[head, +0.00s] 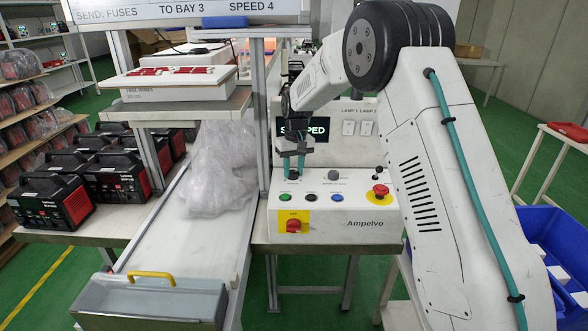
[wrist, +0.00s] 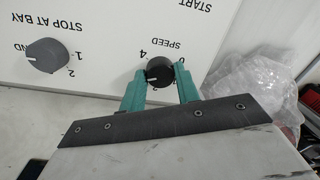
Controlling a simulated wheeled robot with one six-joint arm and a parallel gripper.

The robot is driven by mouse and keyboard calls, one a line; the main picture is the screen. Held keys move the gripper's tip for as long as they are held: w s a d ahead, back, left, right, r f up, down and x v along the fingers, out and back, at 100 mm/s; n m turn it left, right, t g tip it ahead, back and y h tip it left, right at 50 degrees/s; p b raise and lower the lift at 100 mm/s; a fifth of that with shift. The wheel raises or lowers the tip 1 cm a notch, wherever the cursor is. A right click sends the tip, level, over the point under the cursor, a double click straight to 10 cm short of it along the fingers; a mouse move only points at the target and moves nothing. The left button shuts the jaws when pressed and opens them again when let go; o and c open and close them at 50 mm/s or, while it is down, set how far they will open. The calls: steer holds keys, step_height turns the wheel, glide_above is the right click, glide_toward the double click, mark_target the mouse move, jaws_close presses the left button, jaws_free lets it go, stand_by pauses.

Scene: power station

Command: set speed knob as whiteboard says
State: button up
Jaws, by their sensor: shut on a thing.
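The whiteboard (head: 180,10) reads "SEND: FUSES TO BAY 3 SPEED 4". The dark round speed knob (wrist: 159,72) sits on the white panel (wrist: 105,25), under the upside-down word SPEED in the wrist view. My gripper (wrist: 160,84) is shut on the knob, one green finger on each side. In the head view my gripper (head: 291,168) reaches down to the left part of the console top (head: 310,187) and mostly hides the knob.
The stop-at-bay knob (wrist: 47,56) is beside the speed knob. On the console are green, black and blue buttons, a red emergency button (head: 379,191) and a red rotary switch (head: 293,226). The display (head: 318,128) is partly hidden. Clear plastic (head: 219,165) lies on the conveyor at left.

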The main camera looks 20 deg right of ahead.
mark_target(294, 172)
steer(key=m, duration=1)
steer(key=shift+a, duration=0.1)
stand_by(0.6)
steer(key=o, duration=1)
steer(key=shift+c, duration=0.2)
steer(key=shift+r, duration=0.15)
steer(key=r, duration=0.7)
steer(key=shift+s+r, duration=0.25)
steer(key=shift+r, duration=0.05)
